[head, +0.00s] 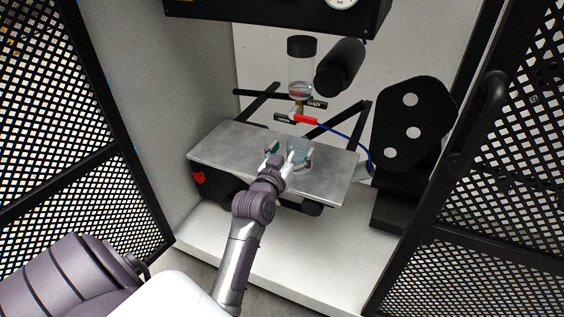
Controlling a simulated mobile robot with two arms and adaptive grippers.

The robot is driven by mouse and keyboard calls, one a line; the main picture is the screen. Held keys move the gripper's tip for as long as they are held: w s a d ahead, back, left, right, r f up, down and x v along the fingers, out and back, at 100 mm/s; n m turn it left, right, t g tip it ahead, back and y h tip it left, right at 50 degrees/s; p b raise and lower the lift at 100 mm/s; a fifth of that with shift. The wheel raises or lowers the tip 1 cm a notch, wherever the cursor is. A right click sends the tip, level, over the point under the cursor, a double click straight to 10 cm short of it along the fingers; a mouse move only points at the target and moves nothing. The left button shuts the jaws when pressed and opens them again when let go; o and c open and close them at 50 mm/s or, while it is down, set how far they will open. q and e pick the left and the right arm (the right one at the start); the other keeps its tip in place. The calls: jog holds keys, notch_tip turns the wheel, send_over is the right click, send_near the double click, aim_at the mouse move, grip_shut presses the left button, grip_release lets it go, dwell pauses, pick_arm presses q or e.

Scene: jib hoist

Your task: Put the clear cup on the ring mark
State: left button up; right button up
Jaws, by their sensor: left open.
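The clear cup (301,154), a bluish see-through vessel, stands on the grey metal plate (228,150), just right of my left gripper. My left gripper (279,153) is open over the front middle of the plate. Its right finger is close to the cup or overlaps it in the picture; I cannot tell whether they touch. The gripper partly hides the cup's left side and the plate there. I cannot make out the ring mark on the plate. My right gripper is out of view.
Above the plate's back edge hang a clear bowl with black cap (301,72), a red-handled valve (305,119) and a blue hose (352,138). A black bracket (412,120) stands right. Mesh panels (75,130) flank the cell. The plate's left part is bare.

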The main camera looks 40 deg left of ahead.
pick_arm(q)
jog(key=v, duration=0.8)
jog(key=s+d+f+m+g+h, duration=0.35)
jog(key=d+f+g, duration=0.4)
jog(key=f, duration=0.65)
jog(key=s+d+f+m+g, duration=0.1)
jog(key=s+d+f+g, duration=0.2)
jog(key=s+f, duration=0.4)
jog(key=s+d+f+m+g, duration=0.1)
jog(key=s+d+f+g, duration=0.3)
jog(key=s+f, duration=0.3)
jog(key=s, duration=0.4)
jog(key=shift+d+h+p, duration=0.15)
jog(key=shift+h+p, duration=0.2)
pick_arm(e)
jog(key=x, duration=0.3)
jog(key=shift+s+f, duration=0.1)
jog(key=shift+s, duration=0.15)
